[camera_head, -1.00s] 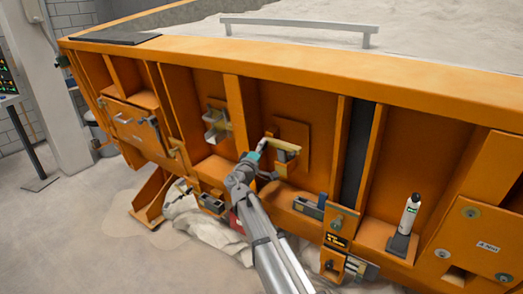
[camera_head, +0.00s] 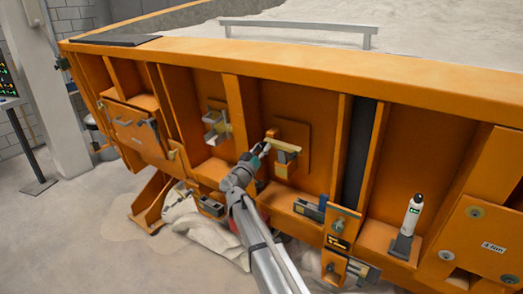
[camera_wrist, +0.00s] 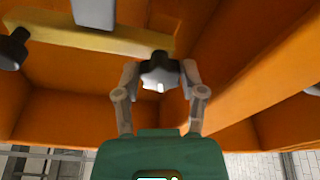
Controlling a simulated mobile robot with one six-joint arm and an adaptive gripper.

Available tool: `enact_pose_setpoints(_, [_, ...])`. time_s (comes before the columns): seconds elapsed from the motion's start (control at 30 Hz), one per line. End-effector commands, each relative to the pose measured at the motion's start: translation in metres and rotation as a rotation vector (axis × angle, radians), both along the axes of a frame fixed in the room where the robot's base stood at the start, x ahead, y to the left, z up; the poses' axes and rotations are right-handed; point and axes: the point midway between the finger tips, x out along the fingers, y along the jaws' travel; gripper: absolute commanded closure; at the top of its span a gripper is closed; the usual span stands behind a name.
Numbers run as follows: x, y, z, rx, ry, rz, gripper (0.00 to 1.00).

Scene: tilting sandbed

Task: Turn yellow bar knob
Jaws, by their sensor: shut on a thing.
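The yellow bar knob (camera_head: 284,158) is on a raised orange plate on the front of the orange sandbed frame. My gripper (camera_head: 267,147) is at the left end of the bar in the head view. In the wrist view the yellow bar (camera_wrist: 105,38) crosses the upper left, with a grey block above it. There my gripper (camera_wrist: 160,78) is shut on a dark and light grey piece at the bar's right end. The fingers stand on either side of this piece, and how it joins the bar is partly hidden.
A grey bracket (camera_head: 215,127) sits in the bay to the left. An upright orange rib (camera_head: 235,112) stands between the bays. A white and black cylinder (camera_head: 413,215) stands on the ledge at the right. A grey rail (camera_head: 298,27) runs above the sand.

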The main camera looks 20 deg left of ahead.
Motion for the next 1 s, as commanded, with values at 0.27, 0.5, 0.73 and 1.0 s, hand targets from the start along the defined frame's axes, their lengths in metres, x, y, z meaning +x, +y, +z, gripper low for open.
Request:
enact_pose_setpoints(0.27, [-0.0003, -0.0003, -0.0011, 0.171, -0.03, 0.029, 0.95])
enact_pose_setpoints(0.5, [-0.0005, -0.0007, -0.0011, 0.232, -0.041, 0.04, 0.95])
enact_pose_setpoints(0.73, [-0.0006, -0.0009, -0.0011, 0.24, -0.043, 0.041, 0.95])
enact_pose_setpoints(1.0, [-0.0006, -0.0009, -0.0011, 0.238, -0.042, 0.04, 0.33])
